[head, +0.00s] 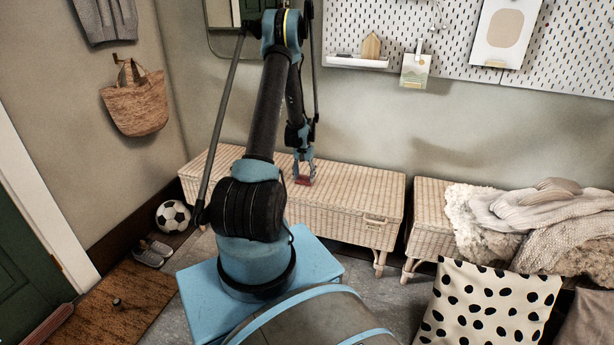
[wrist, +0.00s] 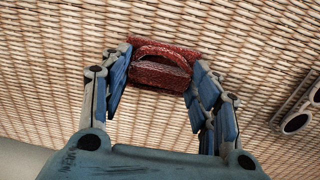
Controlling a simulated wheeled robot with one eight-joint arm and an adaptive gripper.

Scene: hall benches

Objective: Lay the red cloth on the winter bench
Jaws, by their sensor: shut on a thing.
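The red cloth (wrist: 160,66) is a small, rough-textured folded piece with a raised fold in its middle. My gripper (wrist: 158,88) is shut on the red cloth, with blue fingers on either side of it. In the head view the cloth (head: 303,180) shows as a small red patch under my gripper (head: 303,168), over the middle of the left wicker bench (head: 345,205). The wicker weave fills the wrist view behind the cloth. I cannot tell whether the cloth touches the bench top. A second wicker bench (head: 428,222) stands to the right. No label shows which is the winter bench.
Knitted blankets (head: 540,220) cover much of the right bench. A spotted cushion (head: 487,305) stands in front of it. A football (head: 173,216) and shoes (head: 152,252) lie on the floor at left.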

